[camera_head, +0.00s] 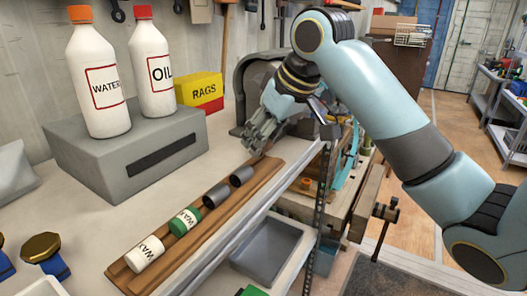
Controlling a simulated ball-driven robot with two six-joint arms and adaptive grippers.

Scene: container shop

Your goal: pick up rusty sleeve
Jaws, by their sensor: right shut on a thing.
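My right gripper (256,147) reaches down from the upper right to the far end of a wooden rack (190,236). Its fingers are shut on a small brownish piece, which looks like the rusty sleeve and is mostly hidden by the fingers. I cannot tell whether it still touches the rack. Two dark grey sleeves lie in the rack near the gripper, one nearer (216,195) and one farther (241,176). My left gripper is not in view.
A green wax can (185,221) and a white wax can (145,254) lie in the rack. A grey box (125,150) bears a water bottle (97,80) and an oil bottle (152,65). A yellow and red rags box (200,91) stands behind. A grey bin (270,250) sits below right.

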